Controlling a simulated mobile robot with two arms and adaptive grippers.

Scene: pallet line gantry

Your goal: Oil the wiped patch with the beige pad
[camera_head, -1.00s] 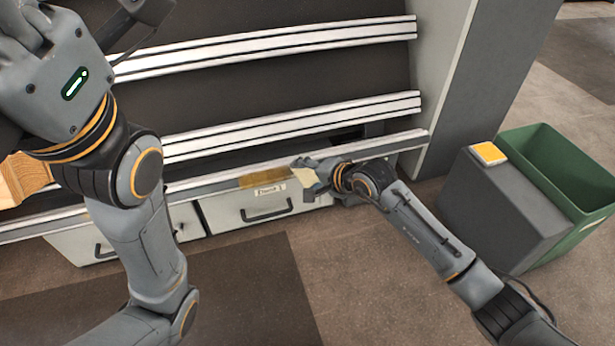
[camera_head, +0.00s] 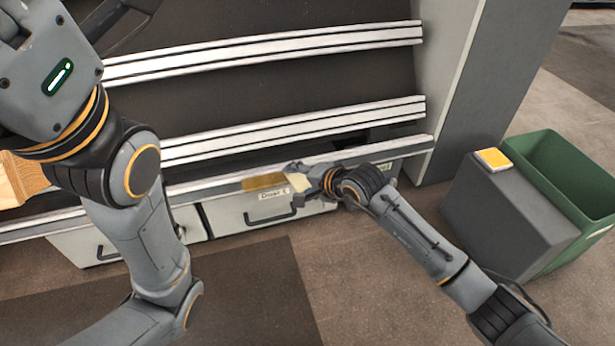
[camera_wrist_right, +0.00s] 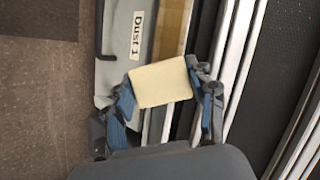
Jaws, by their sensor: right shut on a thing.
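My right gripper (camera_head: 302,178) is shut on the beige pad (camera_head: 297,182) at the low front rail. In the right wrist view the pad (camera_wrist_right: 160,83) sits between the two fingertips (camera_wrist_right: 163,88). The wiped patch (camera_head: 263,181) is a yellow-brown strip on the rail, just left of the pad in the head view. In the right wrist view the patch (camera_wrist_right: 172,28) runs up from the pad's far edge, and the pad hides where they meet. I cannot tell whether the pad touches the rail. My left arm stands at the left; its fingers are not clear.
Labelled drawers with dark handles (camera_head: 270,216) lie below the rail. A grey box with a yellow-topped pad (camera_head: 493,159) and a green bin (camera_head: 570,165) stand at the right. A wooden piece (camera_head: 20,180) shows at the left edge. The floor in front is clear.

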